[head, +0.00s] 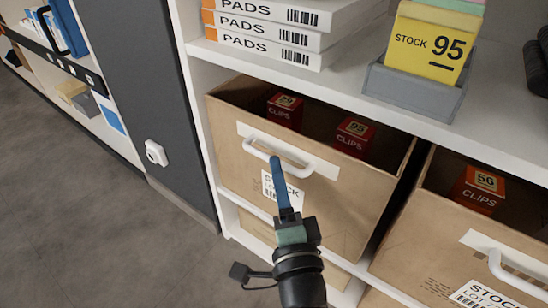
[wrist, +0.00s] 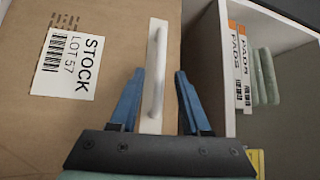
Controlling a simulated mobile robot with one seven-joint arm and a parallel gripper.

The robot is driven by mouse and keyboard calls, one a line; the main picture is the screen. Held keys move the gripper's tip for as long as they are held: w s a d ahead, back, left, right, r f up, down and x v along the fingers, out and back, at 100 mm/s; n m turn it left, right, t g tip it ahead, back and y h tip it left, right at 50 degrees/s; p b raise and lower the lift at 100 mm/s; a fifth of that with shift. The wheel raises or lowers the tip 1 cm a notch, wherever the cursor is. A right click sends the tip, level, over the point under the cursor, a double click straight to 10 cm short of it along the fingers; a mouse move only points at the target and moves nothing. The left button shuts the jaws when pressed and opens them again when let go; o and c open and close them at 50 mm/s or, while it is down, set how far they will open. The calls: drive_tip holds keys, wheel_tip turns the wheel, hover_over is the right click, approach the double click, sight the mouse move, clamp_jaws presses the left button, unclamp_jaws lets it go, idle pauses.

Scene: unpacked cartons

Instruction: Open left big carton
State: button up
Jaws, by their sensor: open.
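The left big carton (head: 345,215) is a brown open-topped box in the lower shelf bay. Its front carries a white bar handle (head: 300,167) on a white plate and a STOCK label (head: 266,188). Two red CLIPS boxes sit inside it. My gripper (head: 275,160) is at the handle, its blue fingers overlapping the bar in the head view. In the wrist view, the open gripper (wrist: 158,78) has one finger on each side of the handle (wrist: 157,70), with no visible grip. The carton's front (wrist: 110,22) and STOCK LOT 57 label (wrist: 67,63) also show there.
A second carton (head: 455,255) with its own handle stands to the right. The shelf above holds PADS boxes (head: 270,30) and a grey card holder (head: 420,88). A dark panel (head: 130,70) stands left. Grey floor (head: 80,210) is clear at left.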

drive_tip(key=shift+x, duration=2.1)
clamp_jaws()
drive_tip(key=shift+f, duration=0.1)
